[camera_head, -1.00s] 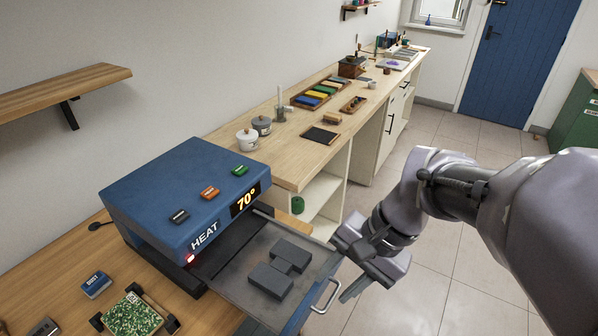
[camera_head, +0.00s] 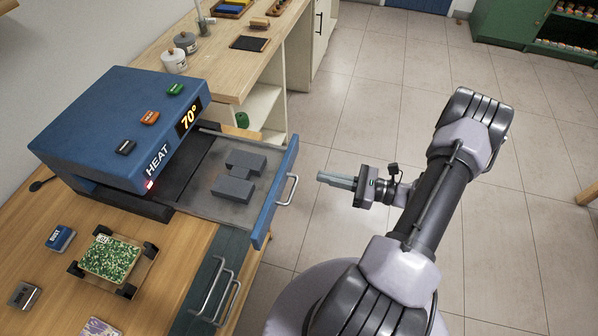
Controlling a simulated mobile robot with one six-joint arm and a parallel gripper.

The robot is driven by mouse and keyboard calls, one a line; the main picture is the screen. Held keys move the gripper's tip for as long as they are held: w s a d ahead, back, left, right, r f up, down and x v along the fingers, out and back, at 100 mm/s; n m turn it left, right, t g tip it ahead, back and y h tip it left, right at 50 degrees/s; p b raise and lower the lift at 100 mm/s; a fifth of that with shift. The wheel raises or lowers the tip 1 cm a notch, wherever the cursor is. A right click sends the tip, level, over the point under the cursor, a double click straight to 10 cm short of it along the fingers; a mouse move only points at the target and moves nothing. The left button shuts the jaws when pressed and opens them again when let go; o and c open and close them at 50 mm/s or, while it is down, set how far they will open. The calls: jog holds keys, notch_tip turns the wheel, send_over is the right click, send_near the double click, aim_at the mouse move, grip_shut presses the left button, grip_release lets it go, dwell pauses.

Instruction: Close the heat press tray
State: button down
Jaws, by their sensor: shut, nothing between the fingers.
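The heat press (camera_head: 122,125) is a blue box on the wooden bench, with a lit 70° display and the word HEAT on its front. Its tray (camera_head: 200,203) is pulled out to the right. Dark grey blocks (camera_head: 234,190) lie on the tray. The tray's blue front panel (camera_head: 276,190) carries a metal handle (camera_head: 292,190). My gripper (camera_head: 322,177) is shut and empty, a little to the right of the handle and apart from it, with its fingers pointing left at the panel.
A drawer (camera_head: 205,280) with metal handles is under the bench edge. A small board with green-speckled material (camera_head: 110,258) lies on the bench. A light wood counter (camera_head: 215,65) stands behind the press.

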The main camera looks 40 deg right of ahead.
aim_at(289, 169)
jog(key=b+x, duration=0.1)
jog(key=x, duration=0.6)
jog(key=shift+w+a, duration=0.25)
jog(key=shift+w, duration=0.05)
